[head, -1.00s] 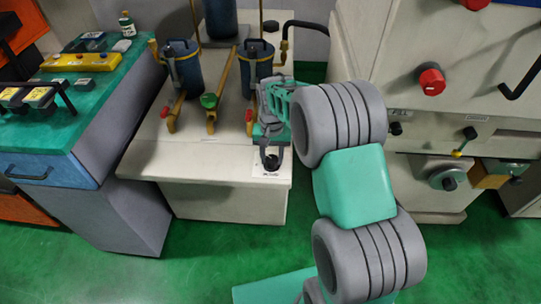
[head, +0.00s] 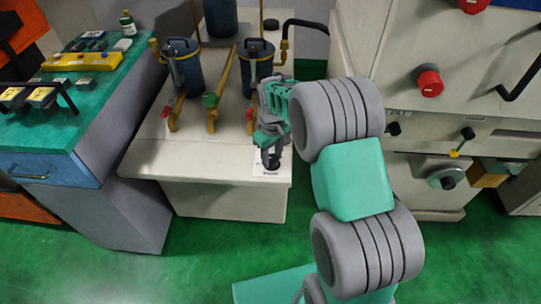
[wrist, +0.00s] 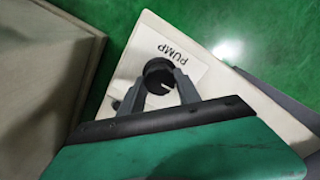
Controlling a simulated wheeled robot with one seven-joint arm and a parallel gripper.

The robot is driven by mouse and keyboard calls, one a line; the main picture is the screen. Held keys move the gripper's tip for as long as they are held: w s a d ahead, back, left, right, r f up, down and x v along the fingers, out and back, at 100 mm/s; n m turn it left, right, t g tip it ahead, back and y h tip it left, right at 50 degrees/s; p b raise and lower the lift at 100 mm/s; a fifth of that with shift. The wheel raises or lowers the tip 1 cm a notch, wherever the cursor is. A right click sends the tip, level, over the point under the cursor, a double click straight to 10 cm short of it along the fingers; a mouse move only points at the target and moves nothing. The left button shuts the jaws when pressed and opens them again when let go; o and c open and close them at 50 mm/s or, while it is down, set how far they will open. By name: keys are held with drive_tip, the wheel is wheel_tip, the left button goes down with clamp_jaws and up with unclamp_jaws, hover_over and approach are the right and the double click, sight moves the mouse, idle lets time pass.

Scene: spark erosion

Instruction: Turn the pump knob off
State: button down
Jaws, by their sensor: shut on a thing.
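The pump knob (wrist: 158,73) is a round black knob with a white mark, set on a white plate (wrist: 185,68) lettered PUMP. In the wrist view my gripper (wrist: 159,80) has its two grey fingers on either side of the knob, shut on it. In the head view my gripper (head: 272,160) reaches down to the front right corner of the cream bench top, and the knob (head: 274,166) is partly hidden by the fingers.
The cream bench (head: 200,155) carries dark blue canisters (head: 181,65) and brass pipes with red and green valve handles behind the gripper. A cream machine cabinet (head: 400,55) with a red knob (head: 429,82) stands at right. A green-topped cabinet (head: 90,95) stands at left.

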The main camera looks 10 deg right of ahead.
sight(272, 158)
drive_tip(key=shift+w+r, duration=0.15)
drive_tip(key=shift+w, duration=0.05)
idle(0.3)
drive_tip(key=c, duration=1.3)
unclamp_jaws()
drive_tip(key=o, duration=0.4)
drive_tip(key=shift+s, duration=0.1)
drive_tip(key=shift+o, duration=0.2)
wheel_tip(272, 158, up, 8)
drive_tip(key=shift+f, duration=0.15)
